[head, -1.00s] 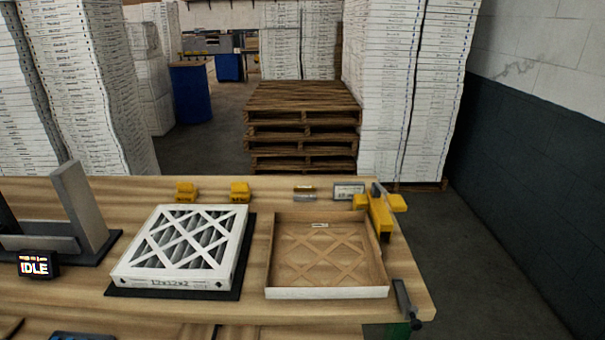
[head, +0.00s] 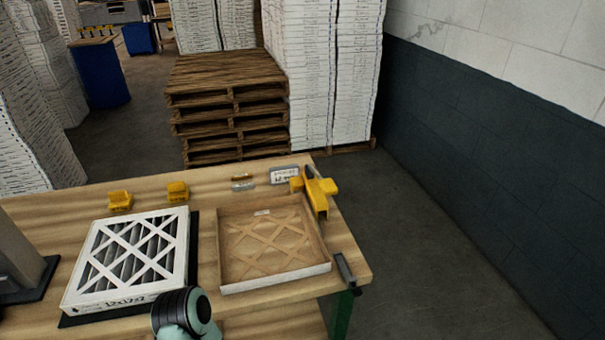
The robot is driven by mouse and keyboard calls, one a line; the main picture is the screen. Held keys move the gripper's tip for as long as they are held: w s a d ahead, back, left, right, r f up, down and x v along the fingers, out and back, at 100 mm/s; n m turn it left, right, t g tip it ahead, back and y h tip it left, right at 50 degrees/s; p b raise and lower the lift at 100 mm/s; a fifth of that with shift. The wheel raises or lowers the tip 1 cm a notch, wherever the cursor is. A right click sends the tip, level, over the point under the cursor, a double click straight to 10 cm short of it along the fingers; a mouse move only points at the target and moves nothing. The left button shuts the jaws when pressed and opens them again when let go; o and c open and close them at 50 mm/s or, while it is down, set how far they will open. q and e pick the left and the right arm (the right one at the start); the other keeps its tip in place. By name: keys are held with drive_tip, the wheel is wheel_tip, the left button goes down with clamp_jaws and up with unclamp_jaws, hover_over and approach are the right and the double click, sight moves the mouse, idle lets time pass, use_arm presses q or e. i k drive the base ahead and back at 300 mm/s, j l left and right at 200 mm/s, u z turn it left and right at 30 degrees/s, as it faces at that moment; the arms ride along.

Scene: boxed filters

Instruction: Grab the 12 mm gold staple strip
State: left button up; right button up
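A small gold staple strip (head: 242,177) lies near the back edge of the wooden workbench. A silver-grey strip (head: 243,185) lies just in front of it. A small label card (head: 284,175) stands to their right; its print is too small to read surely. A yellow and black tool (head: 318,190), which looks like a stapler, is at the right back corner of the open box. Part of one of my arms shows at the bottom, in front of the filter. Neither gripper's fingers are in view.
An open cardboard box (head: 227,262) sits in front of the strips. A white-framed filter (head: 75,285) lies on a dark mat to its left. Two yellow blocks (head: 120,200) (head: 178,191) stand along the back edge. A dark clamp (head: 344,268) is at the right edge.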

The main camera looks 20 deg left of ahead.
sight(248, 176)
drive_tip(key=z, duration=1.8)
drive_tip(key=i+l+z, duration=0.1)
drive_tip(key=i, duration=0.4)
drive_tip(key=i+l+z, duration=0.15)
drive_tip(key=i, duration=0.3)
drive_tip(key=i+j+u, duration=0.1)
drive_tip(key=i+u, duration=0.65)
drive_tip(key=u, duration=0.15)
drive_tip(key=i+l+u, duration=0.1)
drive_tip(key=i+u, duration=0.35)
drive_tip(key=i+j+u, duration=0.15)
drive_tip(key=i+u, duration=0.5)
drive_tip(key=u, duration=0.2)
drive_tip(key=i+u, duration=0.45)
drive_tip(key=i+j+u, duration=0.1)
drive_tip(key=i+u, duration=0.25)
drive_tip(key=i, duration=0.35)
drive_tip(key=i+l+u, duration=0.15)
drive_tip(key=i+u, duration=0.25)
drive_tip(key=i, duration=0.3)
drive_tip(key=i+u, duration=0.2)
drive_tip(key=i, duration=0.6)
drive_tip(key=i+u, duration=0.25)
drive_tip(key=i, duration=0.55)
drive_tip(key=i+l+u, duration=0.1)
drive_tip(key=i+u, duration=0.35)
drive_tip(key=i+l+u, duration=0.3)
drive_tip(key=i+u, duration=0.25)
drive_tip(key=u, duration=1.7)
